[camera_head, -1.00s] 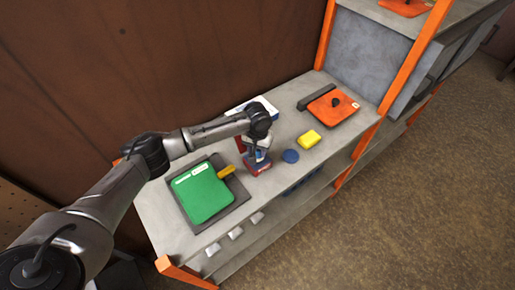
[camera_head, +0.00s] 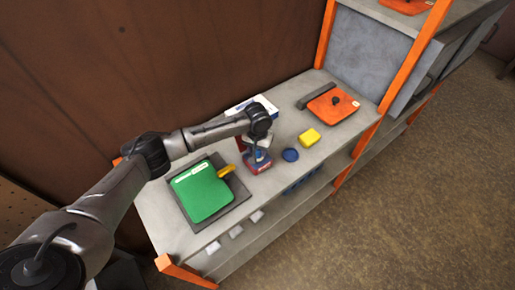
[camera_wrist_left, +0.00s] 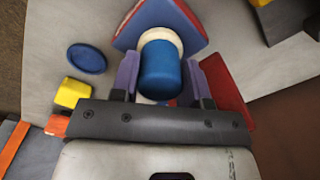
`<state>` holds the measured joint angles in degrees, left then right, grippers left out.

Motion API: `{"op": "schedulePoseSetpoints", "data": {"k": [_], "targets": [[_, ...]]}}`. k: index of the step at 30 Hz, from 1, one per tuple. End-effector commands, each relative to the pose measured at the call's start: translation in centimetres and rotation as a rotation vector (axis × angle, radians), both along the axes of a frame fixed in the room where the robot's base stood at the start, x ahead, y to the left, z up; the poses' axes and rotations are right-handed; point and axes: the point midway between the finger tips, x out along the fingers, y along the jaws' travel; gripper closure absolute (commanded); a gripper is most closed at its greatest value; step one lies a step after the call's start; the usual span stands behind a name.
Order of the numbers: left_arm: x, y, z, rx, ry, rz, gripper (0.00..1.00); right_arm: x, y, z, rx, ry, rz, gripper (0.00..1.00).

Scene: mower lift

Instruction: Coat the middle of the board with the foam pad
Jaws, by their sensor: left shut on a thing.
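My left gripper (camera_wrist_left: 160,85) is shut on a blue cylinder (camera_wrist_left: 160,72) with a cream collar. The cylinder stands on a blue-and-red, wedge-shaped body (camera_wrist_left: 160,22), which also shows below the gripper in the head view (camera_head: 257,165). This may be the foam pad; its underside is hidden. A flat green board (camera_head: 203,192) with a white label strip lies on a dark grey tray (camera_head: 238,188), left of the gripper. I cannot tell for certain which is the task's board. My right gripper is out of view.
A yellow block (camera_head: 309,137) and a blue disc (camera_head: 290,155) stand right of the gripper on the grey shelf top (camera_head: 272,182). A dark bar (camera_head: 316,96) lies near the orange plate. An orange post (camera_head: 365,150) rises at the right; a brown wall is behind.

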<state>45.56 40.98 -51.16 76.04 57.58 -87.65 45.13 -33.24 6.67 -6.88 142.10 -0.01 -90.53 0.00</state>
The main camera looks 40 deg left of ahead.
Motion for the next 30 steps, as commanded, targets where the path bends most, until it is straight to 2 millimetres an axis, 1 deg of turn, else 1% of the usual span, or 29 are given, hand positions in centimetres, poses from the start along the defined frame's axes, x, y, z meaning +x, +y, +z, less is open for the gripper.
{"op": "schedulePoseSetpoints", "data": {"k": [15, 30], "targets": [[-0.01, -0.01, -0.01, 0.0, 0.0, 0.0, 0.78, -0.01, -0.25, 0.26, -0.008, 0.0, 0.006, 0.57], [-0.03, -0.01, -0.08, 0.0, 0.001, 0.0, 0.78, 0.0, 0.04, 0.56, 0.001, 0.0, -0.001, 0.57]]}}
